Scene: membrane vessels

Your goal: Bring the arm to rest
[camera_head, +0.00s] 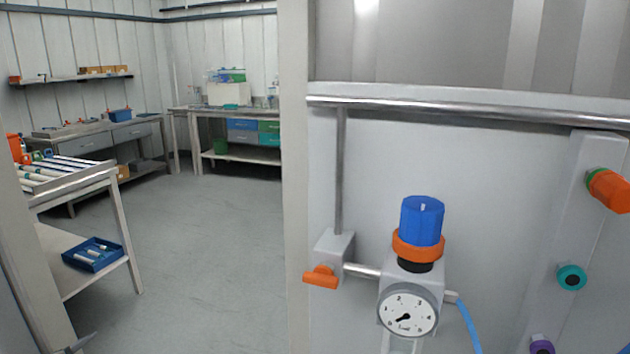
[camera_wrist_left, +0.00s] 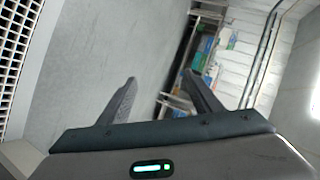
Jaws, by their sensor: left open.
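My left gripper (camera_wrist_left: 158,77) shows in the left wrist view. Its two dark fingers stand wide apart with nothing between them. Grey floor and, farther off, a tilted view of shelving lie beyond the fingers. My right gripper is not in view.
A wall panel at right carries a regulator with a blue knob (camera_head: 422,221), a gauge (camera_head: 408,312), an orange valve handle (camera_head: 321,277) and a blue hose. A metal rack (camera_head: 120,225) with a blue tray (camera_head: 93,254) stands left. The floor (camera_head: 200,230) between is clear.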

